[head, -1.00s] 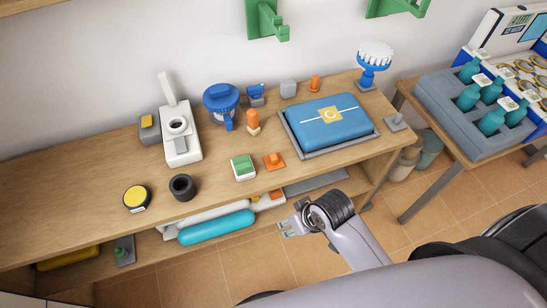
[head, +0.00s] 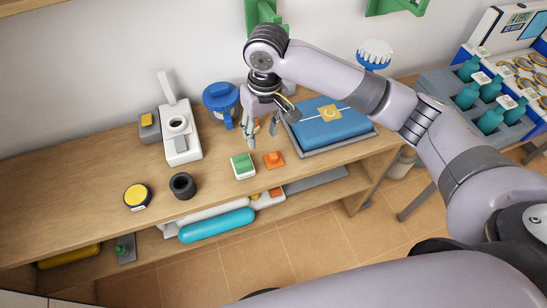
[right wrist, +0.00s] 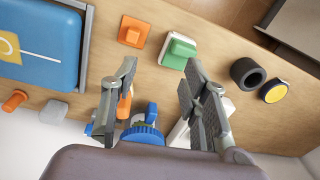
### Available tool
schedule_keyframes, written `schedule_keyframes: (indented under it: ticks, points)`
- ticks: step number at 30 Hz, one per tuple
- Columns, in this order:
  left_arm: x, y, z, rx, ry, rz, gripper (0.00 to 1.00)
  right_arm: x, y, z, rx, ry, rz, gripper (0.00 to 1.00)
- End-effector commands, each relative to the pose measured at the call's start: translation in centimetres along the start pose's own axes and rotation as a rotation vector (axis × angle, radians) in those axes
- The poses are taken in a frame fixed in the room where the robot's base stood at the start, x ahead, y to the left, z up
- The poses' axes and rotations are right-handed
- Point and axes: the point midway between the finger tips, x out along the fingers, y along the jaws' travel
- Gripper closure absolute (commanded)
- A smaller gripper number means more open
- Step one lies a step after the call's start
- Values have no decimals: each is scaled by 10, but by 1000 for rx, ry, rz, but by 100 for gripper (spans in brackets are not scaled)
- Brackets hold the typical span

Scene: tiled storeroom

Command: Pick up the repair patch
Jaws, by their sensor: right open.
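No thing is labelled as the repair patch, and I cannot tell for sure which one it is. Candidates are a small flat orange square piece (head: 273,159) with a raised middle and a green-topped white block (head: 243,166) beside it, both lying near the bench's front edge. Both also show in the right wrist view, the orange piece (right wrist: 134,32) left of the green-topped block (right wrist: 178,50). My right gripper (head: 262,138) is open and empty, pointing down over the bench just behind them. Its two fingers (right wrist: 160,68) stand wide apart. My left gripper is out of view.
A blue case (head: 330,124) lies in a grey tray close right of the gripper. A blue-lidded jar (head: 221,98) and a white device (head: 181,143) stand to the left. A black ring (head: 182,186) and yellow-topped tin (head: 136,196) lie further left. The bench's left end is clear.

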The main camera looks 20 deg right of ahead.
Motion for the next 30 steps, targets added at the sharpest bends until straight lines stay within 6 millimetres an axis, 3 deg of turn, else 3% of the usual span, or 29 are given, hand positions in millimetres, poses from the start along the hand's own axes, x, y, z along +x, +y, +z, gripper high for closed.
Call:
schedule_keyframes:
  ticks: [4, 10, 24, 30]
  points:
    - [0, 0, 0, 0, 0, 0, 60, -29, 24, -15, 95, -19, 51, 58]
    - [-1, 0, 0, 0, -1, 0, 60, -35, 35, -18, 144, -35, 69, 58]
    - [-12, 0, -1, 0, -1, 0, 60, 58, 40, -14, 141, -34, 68, 58]
    - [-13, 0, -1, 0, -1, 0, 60, 79, 42, -14, 140, -31, 68, 58]
